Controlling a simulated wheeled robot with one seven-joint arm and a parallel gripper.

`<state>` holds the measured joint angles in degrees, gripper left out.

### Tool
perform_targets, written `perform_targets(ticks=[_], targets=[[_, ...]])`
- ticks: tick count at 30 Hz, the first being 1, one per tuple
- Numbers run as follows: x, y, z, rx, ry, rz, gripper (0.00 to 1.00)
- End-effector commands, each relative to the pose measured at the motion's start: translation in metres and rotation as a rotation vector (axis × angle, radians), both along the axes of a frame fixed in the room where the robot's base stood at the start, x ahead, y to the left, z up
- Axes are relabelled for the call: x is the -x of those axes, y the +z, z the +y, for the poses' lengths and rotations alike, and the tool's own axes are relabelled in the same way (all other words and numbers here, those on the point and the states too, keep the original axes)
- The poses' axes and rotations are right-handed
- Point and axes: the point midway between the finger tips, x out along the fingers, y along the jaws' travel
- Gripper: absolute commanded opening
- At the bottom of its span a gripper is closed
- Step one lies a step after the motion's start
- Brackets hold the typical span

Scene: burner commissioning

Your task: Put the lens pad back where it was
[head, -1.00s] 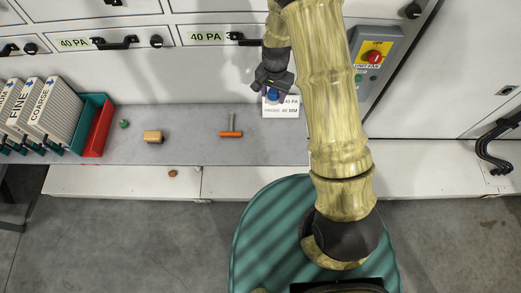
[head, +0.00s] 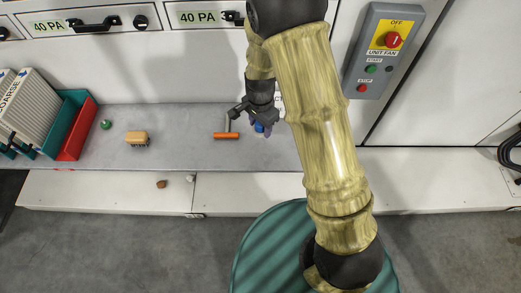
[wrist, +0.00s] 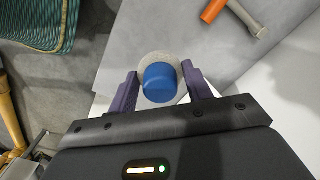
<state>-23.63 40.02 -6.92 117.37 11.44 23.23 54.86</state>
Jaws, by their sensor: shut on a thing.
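The lens pad, a blue round grip on a pale disc, sits between my fingers in the wrist view (wrist: 160,82). In the head view only a bit of its blue (head: 259,127) shows under my wrist. My gripper (wrist: 163,88) is shut on it, with a purple finger on each side. In the head view my gripper (head: 262,129) is over the grey bench (head: 200,155), just right of the orange-handled tool (head: 226,135). I cannot tell whether the pad touches the bench.
A wooden brush (head: 137,138) and a green round thing (head: 106,124) lie farther left, beside a red tray (head: 77,132). Small brown (head: 161,184) and white (head: 190,178) bits lie on the lower ledge. A fan switch box (head: 382,52) hangs at right.

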Motion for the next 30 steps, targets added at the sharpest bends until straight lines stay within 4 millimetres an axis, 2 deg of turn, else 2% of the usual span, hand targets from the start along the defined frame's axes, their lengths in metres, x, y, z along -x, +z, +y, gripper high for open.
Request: perform_targets(ticks=[8, 15, 19, 30], targets=[[0.0, -0.003, 0.0, 0.001, 0.001, 0.001, 0.28], [0.001, -0.044, 0.0, 0.001, 0.002, 0.004, 0.28], [0.0, -0.061, -0.001, 0.001, 0.002, 0.003, 0.28], [0.0, -0.064, 0.0, 0.001, 0.002, 0.001, 0.28]])
